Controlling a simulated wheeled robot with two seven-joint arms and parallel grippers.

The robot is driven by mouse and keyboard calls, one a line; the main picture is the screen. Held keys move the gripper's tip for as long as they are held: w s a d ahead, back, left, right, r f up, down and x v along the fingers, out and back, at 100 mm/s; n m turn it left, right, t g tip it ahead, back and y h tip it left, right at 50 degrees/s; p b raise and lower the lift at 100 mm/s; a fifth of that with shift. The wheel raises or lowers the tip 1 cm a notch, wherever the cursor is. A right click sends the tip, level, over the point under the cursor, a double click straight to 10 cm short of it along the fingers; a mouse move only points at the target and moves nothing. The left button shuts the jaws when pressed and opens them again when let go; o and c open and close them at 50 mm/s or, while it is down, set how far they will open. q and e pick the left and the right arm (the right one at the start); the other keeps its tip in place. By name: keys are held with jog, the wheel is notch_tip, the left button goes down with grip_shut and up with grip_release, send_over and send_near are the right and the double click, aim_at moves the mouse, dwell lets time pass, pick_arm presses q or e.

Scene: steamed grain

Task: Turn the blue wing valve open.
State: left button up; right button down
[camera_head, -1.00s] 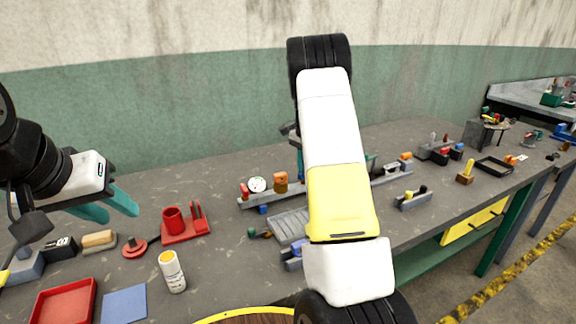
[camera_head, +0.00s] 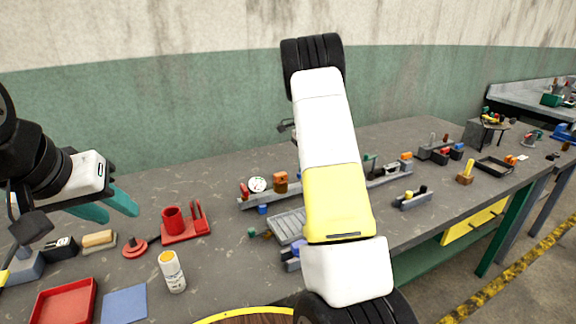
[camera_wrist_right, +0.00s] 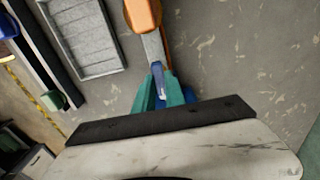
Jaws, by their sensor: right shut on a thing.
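The blue wing valve (camera_wrist_right: 158,80) shows in the right wrist view as a narrow blue handle at the end of a grey pipe piece. My right gripper (camera_wrist_right: 160,92) has its teal fingers closed on either side of this blue handle. In the head view my right arm hides the right gripper and most of the valve area. My left gripper (camera_head: 121,215) hangs above the left of the bench with its teal fingers apart and nothing between them.
A red holder (camera_head: 185,224), a white bottle (camera_head: 172,271) and a red tray (camera_head: 65,302) stand at left.

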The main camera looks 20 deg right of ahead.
jog(key=c, duration=1.4)
grip_release()
notch_tip(320, 180, up, 8)
jog(key=shift+f, duration=0.1)
